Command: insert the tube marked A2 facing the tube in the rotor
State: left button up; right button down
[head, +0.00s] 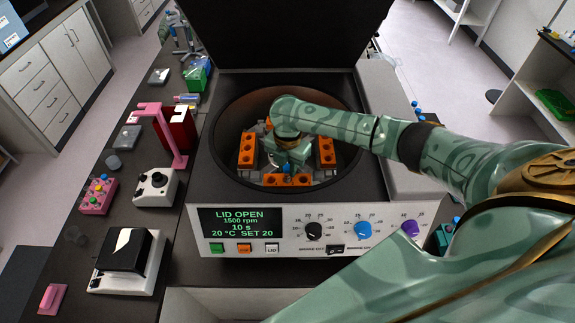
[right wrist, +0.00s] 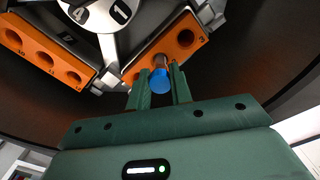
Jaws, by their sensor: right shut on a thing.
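My right gripper (head: 289,160) reaches down into the open centrifuge bowl. In the right wrist view it (right wrist: 158,76) is shut on a blue-capped tube (right wrist: 161,82). The blue cap also shows in the head view (head: 287,169), by the front orange block (head: 288,181). The tube's marking cannot be read. The rotor's tube opposite is not seen clearly; my arm hides part of the rotor. My left gripper is out of view.
The centrifuge (head: 370,225) has its lid (head: 290,35) raised; its display reads LID OPEN. Other orange blocks stand left (head: 247,151) and right (head: 327,152) in the rotor. The bowl wall surrounds the gripper closely. A pink stand (head: 165,125) and a small white device (head: 155,187) stand left.

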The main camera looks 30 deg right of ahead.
jog(key=shift+f, duration=0.35)
jog(key=c, duration=1.2)
grip_release()
jog(key=shift+o, duration=0.2)
jog(key=shift+r, duration=0.1)
notch_tip(320, 180, up, 16)
jog(key=p, duration=0.1)
jog(key=shift+p, duration=0.35)
